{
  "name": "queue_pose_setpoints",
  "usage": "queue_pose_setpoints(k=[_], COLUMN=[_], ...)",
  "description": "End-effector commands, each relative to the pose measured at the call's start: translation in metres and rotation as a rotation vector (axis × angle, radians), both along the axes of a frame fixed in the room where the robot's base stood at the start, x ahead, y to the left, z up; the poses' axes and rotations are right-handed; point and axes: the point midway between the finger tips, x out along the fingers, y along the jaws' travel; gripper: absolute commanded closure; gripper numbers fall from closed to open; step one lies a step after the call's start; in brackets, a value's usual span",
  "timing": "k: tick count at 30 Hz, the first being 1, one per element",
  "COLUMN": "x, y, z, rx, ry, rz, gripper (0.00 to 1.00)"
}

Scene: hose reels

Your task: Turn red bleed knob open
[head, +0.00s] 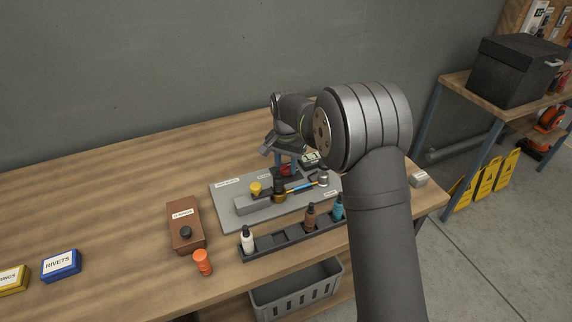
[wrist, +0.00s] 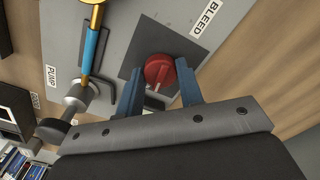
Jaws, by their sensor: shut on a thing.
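The red bleed knob (wrist: 158,70) sits on a dark square plate beside the BLEED label (wrist: 203,18) in the wrist view. A pale pointer line on it points towards the gripper's base, down in the picture. My gripper (wrist: 160,80) has its two blue fingers on either side of the knob and is shut on it. In the head view my gripper (head: 287,160) reaches down at the back right of the grey panel (head: 228,210). Only a bit of red knob (head: 286,171) shows there, the rest hidden by the fingers.
A blue hose with brass fittings (head: 300,187) and a yellow knob (head: 256,188) are on the panel. A dark rack (head: 280,238) with bottles stands in front. A brown box (head: 185,228) and an orange cylinder (head: 203,262) are left. The table's left part is mostly clear.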

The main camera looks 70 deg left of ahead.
Motion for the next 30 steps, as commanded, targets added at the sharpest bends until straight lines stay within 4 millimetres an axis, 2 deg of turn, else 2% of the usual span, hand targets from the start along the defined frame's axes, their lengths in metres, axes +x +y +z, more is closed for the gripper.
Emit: queue_pose_setpoints(k=[11,27,28,30], x=[-0.0002,-0.0001,-0.0001,-0.0001], y=[0.0005,0.0006,0.0006,0.0006], z=[0.0007,0.0007,0.0007,0.0007], rx=[0.001,0.001,0.001,0.001], ry=[0.0,0.0,0.0,0.0], rz=[-0.149,-0.17,-0.17,-0.17], gripper=[0.89,0.89,0.6,0.47])
